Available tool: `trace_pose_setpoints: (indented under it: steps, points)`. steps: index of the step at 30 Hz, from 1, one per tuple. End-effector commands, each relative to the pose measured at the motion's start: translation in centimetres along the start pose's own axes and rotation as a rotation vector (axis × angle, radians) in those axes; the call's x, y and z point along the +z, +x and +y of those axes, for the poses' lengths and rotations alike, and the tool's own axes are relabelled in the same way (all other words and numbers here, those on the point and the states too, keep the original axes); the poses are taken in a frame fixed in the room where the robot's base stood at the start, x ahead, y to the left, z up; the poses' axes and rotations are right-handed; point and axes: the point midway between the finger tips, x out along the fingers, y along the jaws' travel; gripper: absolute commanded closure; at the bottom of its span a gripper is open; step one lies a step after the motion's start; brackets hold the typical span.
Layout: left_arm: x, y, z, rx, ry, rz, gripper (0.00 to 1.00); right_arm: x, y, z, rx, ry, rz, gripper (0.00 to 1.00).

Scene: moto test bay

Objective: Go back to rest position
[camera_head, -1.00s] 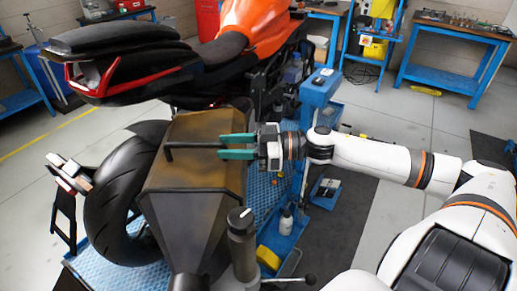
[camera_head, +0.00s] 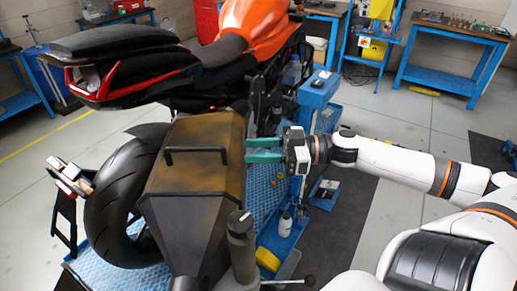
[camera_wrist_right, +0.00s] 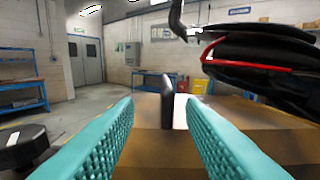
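My right gripper (camera_head: 263,150) has two green fingers, held apart with nothing between them. In the head view it is at the right edge of a brown box-like case (camera_head: 206,130), to the right of the black bar handle (camera_head: 196,149) on it. The wrist view shows the ribbed green fingers (camera_wrist_right: 160,140) spread wide, with the dark upright handle (camera_wrist_right: 166,102) ahead of them, beyond the tips. My right arm stretches in from the right. My left gripper is not in view.
An orange and black motorcycle (camera_head: 245,25) stands behind the case, with its rear tyre (camera_head: 118,200) to the left. A dark cylinder (camera_head: 241,245) stands close in front. A blue post (camera_head: 317,88) is beyond the gripper.

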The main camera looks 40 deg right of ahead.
Motion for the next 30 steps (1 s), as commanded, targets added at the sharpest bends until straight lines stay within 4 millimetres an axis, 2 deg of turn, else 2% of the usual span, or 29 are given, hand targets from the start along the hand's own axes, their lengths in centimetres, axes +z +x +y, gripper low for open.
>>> trace_pose_setpoints:
  steps: [12, 14, 17, 20, 21, 23, 24, 26, 27, 29, 30]
  points:
    - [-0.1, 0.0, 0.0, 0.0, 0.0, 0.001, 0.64, -0.2, -0.1, -0.3, -0.011, 0.0, 0.0, 0.64]
    - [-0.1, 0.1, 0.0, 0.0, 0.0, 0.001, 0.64, -0.9, -0.6, -1.1, -0.045, 0.0, -0.001, 0.64]
    - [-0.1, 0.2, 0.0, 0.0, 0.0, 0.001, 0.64, -3.4, -2.5, -3.9, -0.167, -0.001, 0.002, 0.64]
    - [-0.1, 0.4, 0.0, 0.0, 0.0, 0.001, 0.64, -8.2, -5.8, -7.4, -0.351, 0.004, 0.027, 0.64]
    - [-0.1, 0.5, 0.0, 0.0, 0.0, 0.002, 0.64, -10.6, -7.4, -8.7, -0.43, 0.007, 0.048, 0.64]
    - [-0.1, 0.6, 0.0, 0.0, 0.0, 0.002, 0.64, -14.4, -9.8, -10.0, -0.542, 0.017, 0.088, 0.64]
    - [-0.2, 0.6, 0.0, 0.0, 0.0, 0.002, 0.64, -17.1, -11.3, -10.6, -0.609, 0.027, 0.119, 0.64]
    - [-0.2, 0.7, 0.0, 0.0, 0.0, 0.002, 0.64, -21.2, -13.4, -10.9, -0.701, 0.045, 0.175, 0.64]
    - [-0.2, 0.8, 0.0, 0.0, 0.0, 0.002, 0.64, -23.9, -14.7, -10.8, -0.756, 0.057, 0.217, 0.64]
    - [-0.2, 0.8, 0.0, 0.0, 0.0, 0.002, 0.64, -28.2, -16.5, -10.2, -0.829, 0.083, 0.284, 0.64]
    - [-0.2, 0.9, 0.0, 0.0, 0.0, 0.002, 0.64, -31.0, -17.6, -9.4, -0.87, 0.102, 0.332, 0.64]
